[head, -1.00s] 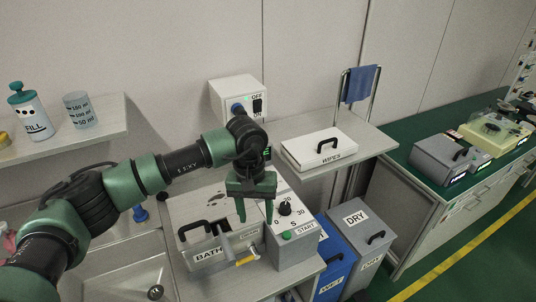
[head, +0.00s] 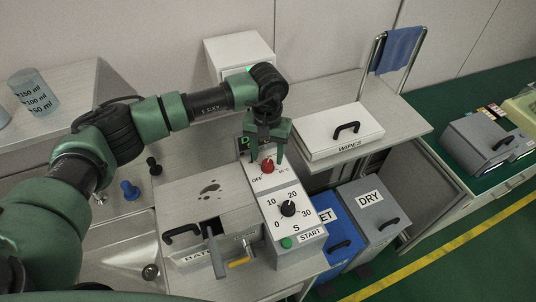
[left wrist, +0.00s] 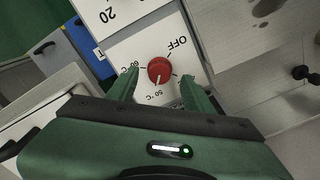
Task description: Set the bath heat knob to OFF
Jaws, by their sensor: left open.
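The bath heat knob is a red round knob (head: 267,166) on the sloped white panel of the control box (head: 289,236), above the black timer dial. It also shows in the left wrist view (left wrist: 160,70), with OFF printed up and right of it and 50 °C below it. A pale mark on the knob's rim lies toward the 50 °C side. My left gripper (head: 266,158) is open, its fingers on either side of the knob; in the left wrist view (left wrist: 158,84) they look apart from it. My right gripper is not in view.
The grey BATH box (head: 205,215) with a black handle stands left of the control box. A WIPES box (head: 340,130) lies on the shelf to the right. Blue WET (head: 335,232) and grey DRY (head: 366,215) bins stand at right.

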